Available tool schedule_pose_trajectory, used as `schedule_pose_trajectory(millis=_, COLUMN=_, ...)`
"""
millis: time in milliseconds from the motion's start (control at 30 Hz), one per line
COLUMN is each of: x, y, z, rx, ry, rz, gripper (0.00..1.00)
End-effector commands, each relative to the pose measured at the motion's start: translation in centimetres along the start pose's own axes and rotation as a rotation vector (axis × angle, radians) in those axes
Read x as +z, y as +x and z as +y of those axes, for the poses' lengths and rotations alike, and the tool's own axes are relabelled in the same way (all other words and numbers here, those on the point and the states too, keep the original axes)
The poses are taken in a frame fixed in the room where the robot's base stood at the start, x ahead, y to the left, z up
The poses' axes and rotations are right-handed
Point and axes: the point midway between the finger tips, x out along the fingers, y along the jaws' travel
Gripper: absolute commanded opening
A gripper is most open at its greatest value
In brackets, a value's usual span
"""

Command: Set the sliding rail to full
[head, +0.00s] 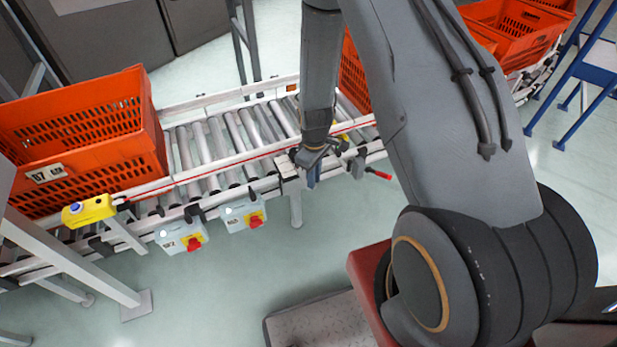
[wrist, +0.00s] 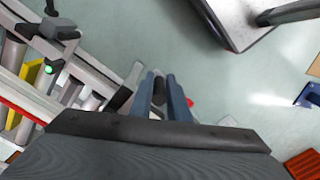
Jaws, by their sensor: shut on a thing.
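My gripper (head: 313,179) points down at the near side rail (head: 240,188) of the roller conveyor in the head view. In the wrist view its two blue-grey fingers (wrist: 163,95) are shut on a dark knob (wrist: 158,86), of which only part shows. The knob sits beside the conveyor edge. In the head view my fingers and wrist hide it. The sliding part beneath the knob and any full mark are hidden or too small to tell.
A red-tipped lever (head: 378,173) lies just right of my gripper. Two grey boxes with red switches (head: 194,244) and a yellow button box (head: 90,209) hang on the near side. An orange tote (head: 80,135) stands at the left.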

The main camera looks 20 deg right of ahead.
Motion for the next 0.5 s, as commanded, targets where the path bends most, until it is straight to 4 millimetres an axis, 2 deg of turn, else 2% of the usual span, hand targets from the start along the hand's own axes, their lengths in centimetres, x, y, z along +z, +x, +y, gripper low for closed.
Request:
schedule_pose_trajectory(millis=33, x=0.00, y=0.11, z=-0.22, rx=-0.002, ry=-0.004, rz=-0.002, gripper=0.21)
schedule_pose_trajectory(millis=100, x=-0.25, y=0.09, z=-0.38, rx=-0.001, ry=-0.009, rz=-0.001, gripper=0.32)
schedule_pose_trajectory(millis=133, x=-0.35, y=0.08, z=-0.45, rx=0.000, ry=-0.011, rz=-0.001, gripper=0.34)
schedule_pose_trajectory(millis=500, x=-0.86, y=-0.52, z=-0.58, rx=0.004, ry=-0.019, rz=0.004, gripper=0.34)
